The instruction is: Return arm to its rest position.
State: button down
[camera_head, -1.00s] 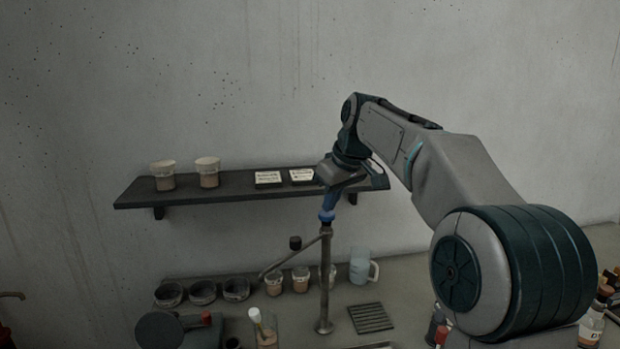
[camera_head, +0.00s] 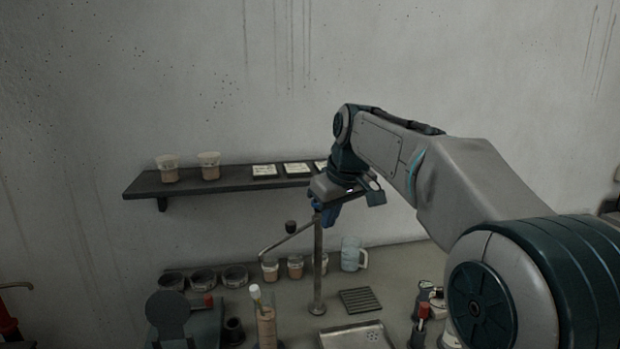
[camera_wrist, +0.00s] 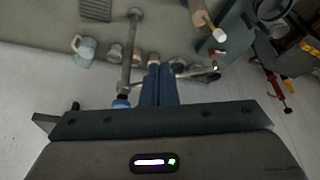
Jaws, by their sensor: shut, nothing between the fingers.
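My gripper (camera_head: 328,214) hangs at the end of my arm, in front of the right part of the wall shelf (camera_head: 225,182) and close to the top of an upright metal stand (camera_head: 318,265). In the wrist view its blue fingers (camera_wrist: 160,84) are together with nothing between them. The stand's pole (camera_wrist: 126,72) shows just left of the fingers in that view. I cannot tell whether the gripper touches the stand.
The shelf holds two beakers (camera_head: 209,167) and several small white labelled items (camera_head: 264,170). On the bench are small cups (camera_head: 270,270), a clear jug (camera_head: 352,254), dark bowls (camera_head: 202,279), a grate (camera_head: 360,300) and a tall cylinder (camera_head: 267,326). The upper wall is bare.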

jog(key=s+d+f+m, duration=0.2)
jog(key=s+f, duration=0.3)
jog(key=s, duration=0.4)
jog(key=s+d+f+m+h, duration=0.1)
jog(key=s+d+f+m, duration=0.1)
jog(key=s+d+f, duration=0.3)
jog(key=s+d+f+m+h, duration=0.1)
jog(key=s+d+f+m, duration=0.2)
jog(key=s, duration=1)
notch_tip(320, 180, down, 2)
jog(key=shift+s+d+f, duration=0.2)
jog(key=shift+s+d, duration=0.05)
jog(key=shift+d, duration=0.25)
jog(key=c, duration=2.1)
grip_release()
jog(key=shift+c, duration=0.2)
